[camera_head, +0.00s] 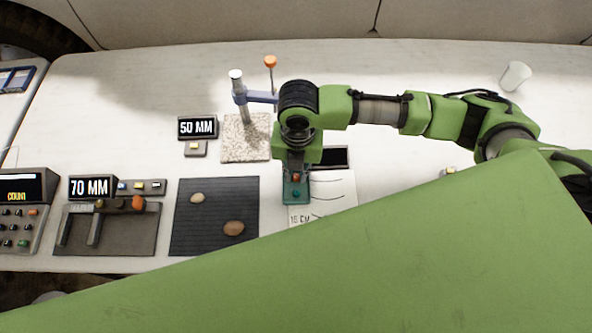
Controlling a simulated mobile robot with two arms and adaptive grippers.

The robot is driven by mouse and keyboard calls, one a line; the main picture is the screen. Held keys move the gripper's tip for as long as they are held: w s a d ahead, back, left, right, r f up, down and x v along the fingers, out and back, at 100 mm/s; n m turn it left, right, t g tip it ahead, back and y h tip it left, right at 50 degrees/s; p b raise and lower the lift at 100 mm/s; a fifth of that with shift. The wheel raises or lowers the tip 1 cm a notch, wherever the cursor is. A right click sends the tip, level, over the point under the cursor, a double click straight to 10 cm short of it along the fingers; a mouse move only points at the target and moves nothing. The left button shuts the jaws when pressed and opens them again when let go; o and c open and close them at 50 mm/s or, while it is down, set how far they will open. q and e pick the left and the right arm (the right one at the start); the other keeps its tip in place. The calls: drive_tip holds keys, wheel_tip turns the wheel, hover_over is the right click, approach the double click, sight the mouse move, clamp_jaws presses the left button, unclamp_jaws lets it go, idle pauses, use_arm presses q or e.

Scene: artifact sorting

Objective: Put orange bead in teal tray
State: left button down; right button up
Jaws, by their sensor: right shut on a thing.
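The teal tray (301,198) is a small dark teal holder right of the dark ribbed mat. A small teal piece shows in its lower part. My right gripper (296,170) points down over the tray's upper part. It is shut on the small orange bead (296,178), which shows just below the fingers, at the tray. The fingers are small and partly hidden by the wrist, and I cannot tell if the bead touches the tray. My left gripper is not in view.
The ribbed mat (190,235) holds two stones. A stand with an orange knob (270,62) rises from a speckled slab (232,150) behind. A 70 MM gauge (90,187) is at left, a white cup (515,76) at back right. My green body part covers the front.

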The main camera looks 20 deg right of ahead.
sight(297, 176)
drive_tip(key=shift+f, duration=0.2)
drive_tip(key=o, duration=0.5)
drive_tip(key=shift+f, duration=0.15)
drive_tip(key=shift+c, duration=0.2)
wheel_tip(297, 176, up, 12)
drive_tip(key=shift+r, duration=0.2)
drive_tip(key=shift+s+f, duration=0.1)
idle(0.4)
